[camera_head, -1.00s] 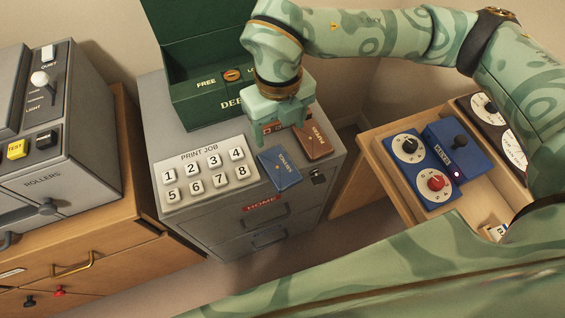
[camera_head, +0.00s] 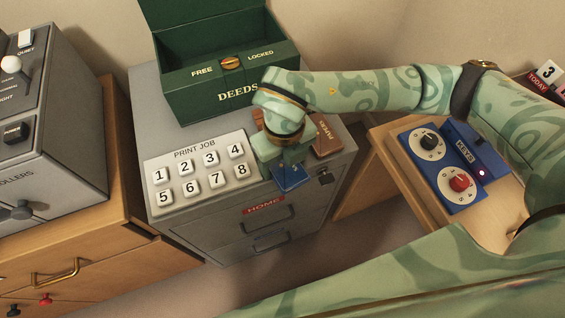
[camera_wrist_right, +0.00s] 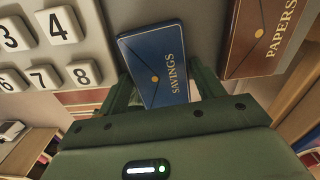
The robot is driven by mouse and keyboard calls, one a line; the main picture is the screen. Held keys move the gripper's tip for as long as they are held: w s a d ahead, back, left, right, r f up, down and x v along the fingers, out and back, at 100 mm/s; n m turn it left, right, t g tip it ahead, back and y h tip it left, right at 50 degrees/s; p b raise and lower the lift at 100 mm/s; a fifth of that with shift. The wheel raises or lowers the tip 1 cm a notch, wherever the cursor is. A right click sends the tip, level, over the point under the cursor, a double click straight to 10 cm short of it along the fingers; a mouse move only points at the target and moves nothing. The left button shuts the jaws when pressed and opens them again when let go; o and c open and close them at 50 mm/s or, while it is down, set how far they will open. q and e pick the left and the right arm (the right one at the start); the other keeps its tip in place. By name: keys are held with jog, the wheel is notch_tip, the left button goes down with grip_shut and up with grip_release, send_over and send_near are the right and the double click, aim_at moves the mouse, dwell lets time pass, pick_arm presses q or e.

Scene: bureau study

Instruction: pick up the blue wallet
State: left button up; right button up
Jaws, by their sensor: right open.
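The blue wallet (camera_head: 291,178) is marked SAVINGS and lies at the front of the grey cabinet's top. In the head view my right gripper (camera_head: 283,165) hides much of it. In the right wrist view the blue wallet (camera_wrist_right: 153,58) shows its flap and gold clasp. There the right gripper (camera_wrist_right: 164,88) is open, with one finger on each side of the wallet's near end. I cannot tell whether the fingers reach down around it or touch it. My left gripper is out of view.
A brown PAPERS wallet (camera_head: 327,136) lies just right of the blue one. A PRINT JOB keypad (camera_head: 201,172) is to the left. An open green DEEDS box (camera_head: 225,75) stands behind. A blue KEYS panel (camera_head: 444,165) is at the right.

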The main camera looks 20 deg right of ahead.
jog(key=shift+r, duration=0.1)
jog(key=c, duration=0.7)
jog(key=shift+o, duration=0.2)
jog(key=shift+r, duration=0.1)
